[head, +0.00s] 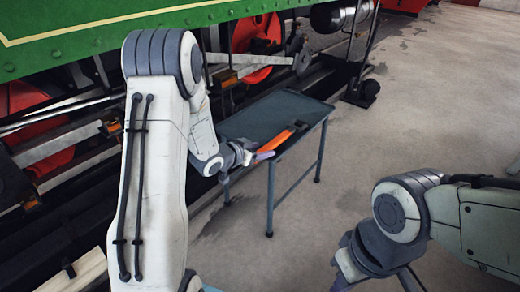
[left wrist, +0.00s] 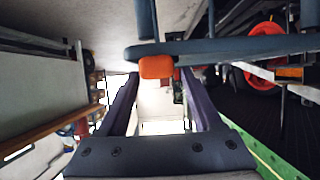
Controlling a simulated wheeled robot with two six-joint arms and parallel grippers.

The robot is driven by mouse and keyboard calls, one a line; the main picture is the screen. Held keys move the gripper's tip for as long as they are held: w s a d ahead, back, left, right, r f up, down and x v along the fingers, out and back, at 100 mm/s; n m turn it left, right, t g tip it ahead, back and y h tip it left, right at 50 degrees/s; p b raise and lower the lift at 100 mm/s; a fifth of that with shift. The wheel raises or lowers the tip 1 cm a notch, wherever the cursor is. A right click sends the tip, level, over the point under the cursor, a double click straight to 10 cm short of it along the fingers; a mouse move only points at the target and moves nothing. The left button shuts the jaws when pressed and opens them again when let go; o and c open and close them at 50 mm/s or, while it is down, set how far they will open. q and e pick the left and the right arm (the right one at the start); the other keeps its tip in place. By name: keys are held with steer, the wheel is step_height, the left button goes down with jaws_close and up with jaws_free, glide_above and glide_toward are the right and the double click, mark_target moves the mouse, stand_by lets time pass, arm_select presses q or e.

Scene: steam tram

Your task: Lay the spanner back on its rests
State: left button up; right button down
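The orange spanner (head: 276,142) lies along the near right part of a blue-grey bench, reaching from the bench edge toward a small dark piece at its far end. I cannot tell whether that piece is a rest. My left gripper (head: 258,151) is at the near end of the spanner, beside the bench edge. In the left wrist view, which is upside down, its two fingers (left wrist: 158,76) stand apart. The spanner's blunt orange end (left wrist: 157,67) shows in the gap, with space on both sides. My right gripper (head: 377,277) is at the bottom, its tips cut off.
The bench (head: 250,117) is otherwise bare on top and stands on thin legs. The green tram (head: 60,45) with red wheels and rods runs close behind it. Concrete floor (head: 430,110) is open to the right. A dark post-like fitting (head: 362,90) stands beyond the bench.

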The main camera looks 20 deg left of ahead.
arm_select(q)
steer(key=shift+r, duration=0.4)
steer(key=p+v, duration=0.6)
steer(key=v, duration=0.6)
steer(key=s+d+r+m+g+y, duration=0.1)
steer(key=s+d+g+y, duration=0.15)
steer(key=d, duration=0.35)
steer(key=s+d+r+m+g+y, duration=0.1)
steer(key=s+d+r+g, duration=0.15)
steer(key=d, duration=0.35)
steer(key=s+d+r+g, duration=0.1)
steer(key=s+d+g, duration=0.2)
steer(key=s, duration=0.7)
steer(key=s+d+r+m+g, duration=0.1)
steer(key=s+d+g, duration=0.3)
steer(key=s, duration=0.7)
steer(key=shift+s+d+r, duration=0.35)
steer(key=shift+d+r, duration=0.3)
steer(key=shift+d, duration=0.5)
steer(key=shift+r, duration=0.1)
